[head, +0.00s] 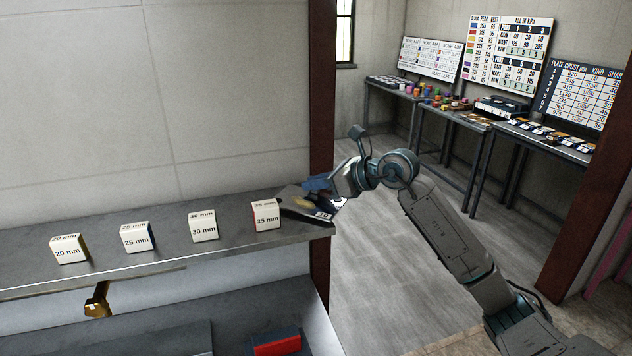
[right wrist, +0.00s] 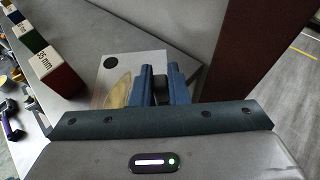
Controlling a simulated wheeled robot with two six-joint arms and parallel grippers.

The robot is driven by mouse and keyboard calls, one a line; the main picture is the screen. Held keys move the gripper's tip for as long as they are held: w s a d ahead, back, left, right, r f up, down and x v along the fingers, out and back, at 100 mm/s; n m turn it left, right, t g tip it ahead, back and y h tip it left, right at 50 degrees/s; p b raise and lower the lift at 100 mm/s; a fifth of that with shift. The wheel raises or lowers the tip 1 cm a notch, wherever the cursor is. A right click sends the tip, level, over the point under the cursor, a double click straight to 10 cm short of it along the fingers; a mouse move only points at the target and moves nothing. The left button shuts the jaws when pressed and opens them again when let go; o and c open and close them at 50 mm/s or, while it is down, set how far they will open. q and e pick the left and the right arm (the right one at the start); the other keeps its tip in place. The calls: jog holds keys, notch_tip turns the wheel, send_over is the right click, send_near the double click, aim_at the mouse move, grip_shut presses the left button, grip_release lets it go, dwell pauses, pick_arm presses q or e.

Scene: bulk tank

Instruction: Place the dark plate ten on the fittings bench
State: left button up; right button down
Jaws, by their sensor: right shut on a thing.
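The dark plate (head: 298,204) is at the right end of a grey bench top (head: 165,259) in the head view, beside the 35 mm block. Its front edge bears a white label that looks like 10. My right gripper (head: 318,184) is over it, its blue fingers shut on it. In the right wrist view the fingers (right wrist: 160,85) close around a dark knob on the plate (right wrist: 108,84), whose face shows a black dot and a yellowish patch. I cannot tell whether the plate rests on the top or hangs just above. My left gripper is not in view.
Blocks marked 20, 25, 30 and 35 mm (head: 265,215) line the bench top. A lower shelf holds a red item (head: 277,344). A rust-brown post (head: 322,110) stands close behind the plate. Far tables (head: 545,136) carry plates and parts beneath boards. Open floor lies right.

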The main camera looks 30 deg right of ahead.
jog(key=shift+f, duration=0.4)
